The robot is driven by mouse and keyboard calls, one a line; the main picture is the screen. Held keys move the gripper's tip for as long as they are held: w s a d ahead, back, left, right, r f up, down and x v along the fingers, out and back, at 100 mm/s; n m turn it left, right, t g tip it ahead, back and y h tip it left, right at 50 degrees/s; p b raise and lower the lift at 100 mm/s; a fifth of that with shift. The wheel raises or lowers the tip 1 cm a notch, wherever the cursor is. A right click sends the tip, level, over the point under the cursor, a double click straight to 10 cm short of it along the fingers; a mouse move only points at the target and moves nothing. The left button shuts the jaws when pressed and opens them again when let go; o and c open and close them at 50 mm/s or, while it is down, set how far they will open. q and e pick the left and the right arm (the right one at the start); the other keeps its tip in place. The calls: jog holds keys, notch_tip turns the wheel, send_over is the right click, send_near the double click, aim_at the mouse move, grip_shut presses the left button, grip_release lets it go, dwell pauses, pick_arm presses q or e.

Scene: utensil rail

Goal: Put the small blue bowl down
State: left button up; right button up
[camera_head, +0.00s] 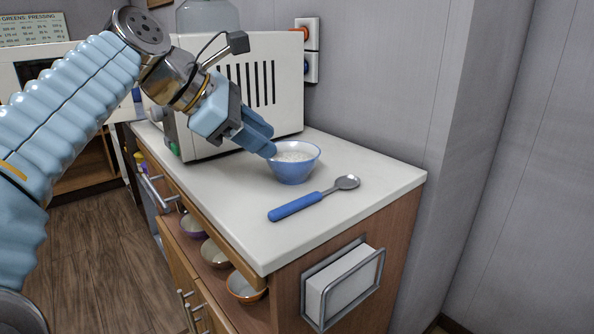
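The small blue bowl (292,171) is upright at the white countertop, between the microwave-like white box and a spoon, with something whitish inside. My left gripper (268,149) reaches in from the upper left, and its blue fingertips meet the bowl's left rim. The fingers look close together at the rim, but I cannot tell whether they grip the wall. I cannot tell whether the bowl's base touches the counter. My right gripper is not in view.
A blue-handled spoon (314,198) lies just in front of the bowl. A white vented appliance (275,85) stands behind. The countertop (235,225) is clear at its front left. Several bowls sit in the open shelf below, including an orange one (246,288).

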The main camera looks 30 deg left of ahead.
pick_arm(q)
jog(key=b, duration=0.1)
send_over(288, 191)
notch_tip(288, 191, down, 5)
jog(key=shift+c, duration=0.5)
grip_shut()
jog(key=shift+r, duration=0.1)
